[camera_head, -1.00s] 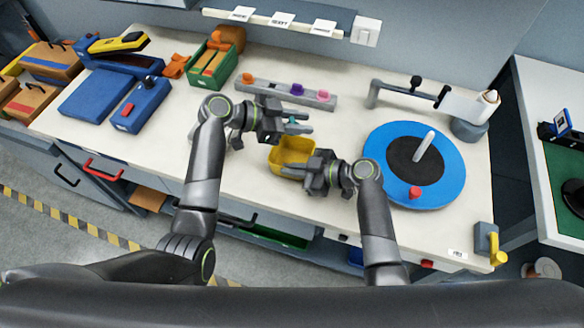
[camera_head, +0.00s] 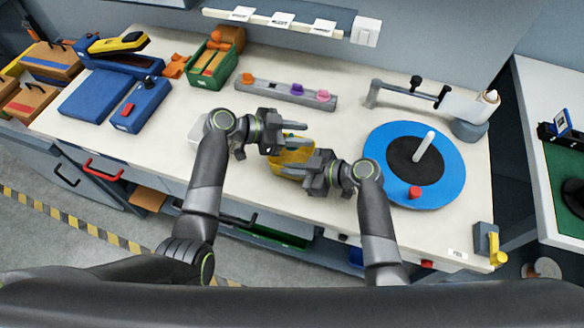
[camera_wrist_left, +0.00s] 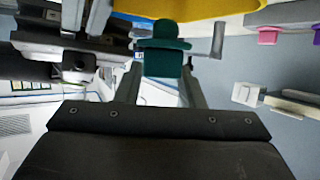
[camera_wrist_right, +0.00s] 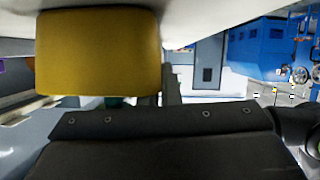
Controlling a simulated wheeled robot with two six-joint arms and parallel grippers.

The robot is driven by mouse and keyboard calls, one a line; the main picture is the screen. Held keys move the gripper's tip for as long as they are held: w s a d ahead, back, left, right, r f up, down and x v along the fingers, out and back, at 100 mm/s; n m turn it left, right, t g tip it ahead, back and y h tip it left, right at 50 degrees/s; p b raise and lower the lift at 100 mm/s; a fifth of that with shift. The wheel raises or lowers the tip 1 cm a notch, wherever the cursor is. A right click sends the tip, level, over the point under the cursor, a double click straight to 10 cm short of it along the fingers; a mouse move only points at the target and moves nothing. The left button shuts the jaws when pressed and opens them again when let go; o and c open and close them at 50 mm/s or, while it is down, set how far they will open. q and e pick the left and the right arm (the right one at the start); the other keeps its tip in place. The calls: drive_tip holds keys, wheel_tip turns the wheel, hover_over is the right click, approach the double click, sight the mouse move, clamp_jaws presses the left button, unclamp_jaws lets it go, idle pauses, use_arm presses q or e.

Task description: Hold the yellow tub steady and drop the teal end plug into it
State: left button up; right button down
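The yellow tub (camera_head: 290,157) stands on the bench, partly covered by my grippers in the head view. It also shows in both wrist views (camera_wrist_left: 200,8) (camera_wrist_right: 98,52). The teal end plug (camera_wrist_left: 164,50) sits between the fingers of my left gripper (camera_head: 298,133), which is shut on it at the tub's rim. A bit of teal shows past the tub's edge in the right wrist view (camera_wrist_right: 115,101). My right gripper (camera_head: 310,172) is at the tub's right end and appears shut on its wall; one finger is hidden behind the tub.
Behind the tub is a grey rail (camera_head: 265,90) with orange, purple and pink plugs. A blue disc (camera_head: 445,165) with an upright pin lies to the right. A green bin (camera_head: 212,65) and blue boxes (camera_head: 98,95) stand to the left. The bench front is clear.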

use_arm(q)
drive_tip(key=o, duration=0.3)
drive_tip(key=v, duration=1.2)
use_arm(e)
drive_tip(key=c, duration=1.6)
unclamp_jaws()
drive_tip(key=shift+o, duration=0.2)
drive_tip(key=v, duration=1.2)
